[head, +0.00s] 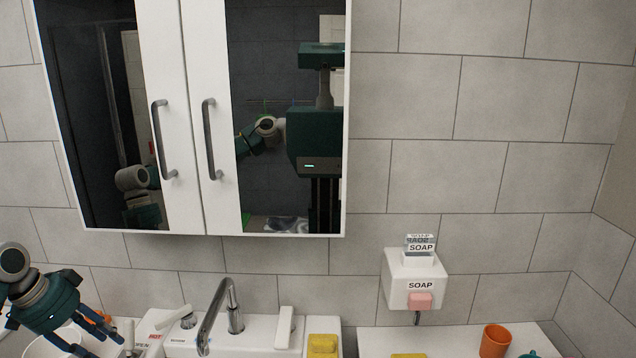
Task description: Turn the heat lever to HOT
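A white lever (172,317) with a grey round base stands left of the faucet (217,318), tilted to the upper left. A red HOT label (154,337) is beside it, with an OPEN label lower left. A second white lever (285,327) stands upright right of the faucet. I cannot tell for certain which one is the heat lever. My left gripper (105,346) is at the lower left, left of the labels, its blue fingers spread and apart from both levers. The fingertips are near the bottom edge. My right gripper is not in view.
A mirrored cabinet (193,130) with two handles hangs above the sink; its mirrors reflect me. A soap dispenser (414,285) is on the wall. A yellow block (322,345) and an orange cup (495,341) stand to the right. A white round vessel (58,343) is behind my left gripper.

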